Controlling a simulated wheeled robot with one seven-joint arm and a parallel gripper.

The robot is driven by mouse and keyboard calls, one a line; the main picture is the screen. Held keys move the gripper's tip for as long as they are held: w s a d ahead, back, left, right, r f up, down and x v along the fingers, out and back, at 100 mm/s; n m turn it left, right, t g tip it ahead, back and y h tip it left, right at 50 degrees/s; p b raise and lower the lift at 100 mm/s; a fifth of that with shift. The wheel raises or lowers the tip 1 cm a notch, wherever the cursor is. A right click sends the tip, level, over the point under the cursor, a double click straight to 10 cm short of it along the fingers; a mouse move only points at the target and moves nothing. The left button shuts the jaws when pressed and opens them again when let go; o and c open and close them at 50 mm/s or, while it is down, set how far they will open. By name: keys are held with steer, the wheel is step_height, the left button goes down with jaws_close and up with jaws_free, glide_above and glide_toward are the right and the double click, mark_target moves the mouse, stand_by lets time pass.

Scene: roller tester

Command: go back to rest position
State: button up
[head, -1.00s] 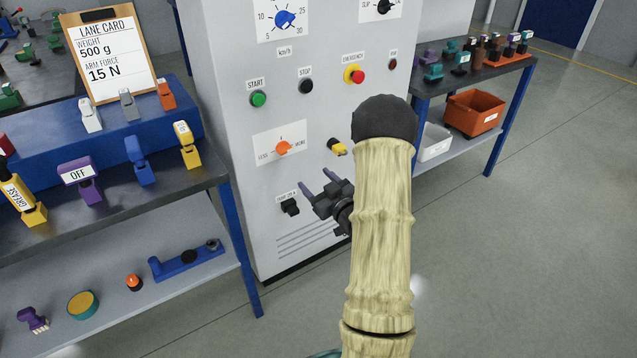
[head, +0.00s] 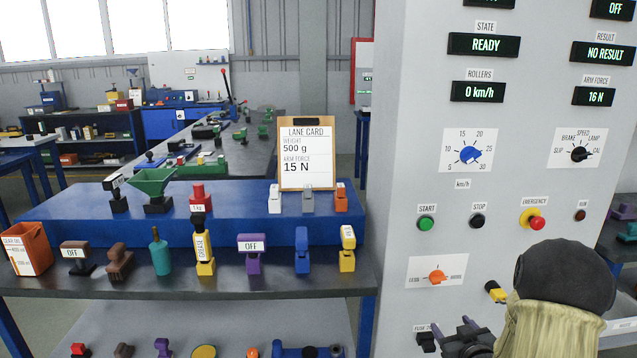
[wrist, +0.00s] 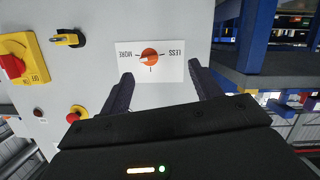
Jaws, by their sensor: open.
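My gripper (head: 458,336) is at the lower right of the head view, in front of the grey tester cabinet (head: 400,190). Its jaws are open and nothing is between them. In the wrist view my gripper (wrist: 160,88) faces the cabinet panel, with the orange LESS/MORE knob (wrist: 149,57) seen between and beyond its fingers. The same orange knob (head: 436,277) shows above the gripper in the head view. Whether the fingers touch the panel cannot be told, but a gap seems to show. My arm covers part of the cabinet's lower right.
The red emergency button (head: 537,223), green START button (head: 426,223) and yellow-black switch (head: 495,291) sit on the panel near my arm. A dark bench (head: 110,283) with several tools stands at left. The lane card (head: 308,165) reads 15 N; the arm force display (head: 593,97) reads 16 N.

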steer(key=s+a+r+m+g, duration=0.2)
steer(key=s+a+g, duration=1)
steer(key=s+a, duration=0.8)
steer(key=w+d+p+v, duration=0.1)
steer(key=w+p+v, duration=0.1)
steer(key=p+v, duration=1.2)
steer(key=w+d+r+p+v, duration=0.1)
steer(key=w+p+v, duration=0.2)
steer(key=p+v, duration=1.1)
steer(key=shift+r+p, duration=0.5)
steer(key=shift+p, duration=0.1)
steer(key=shift+w, duration=0.1)
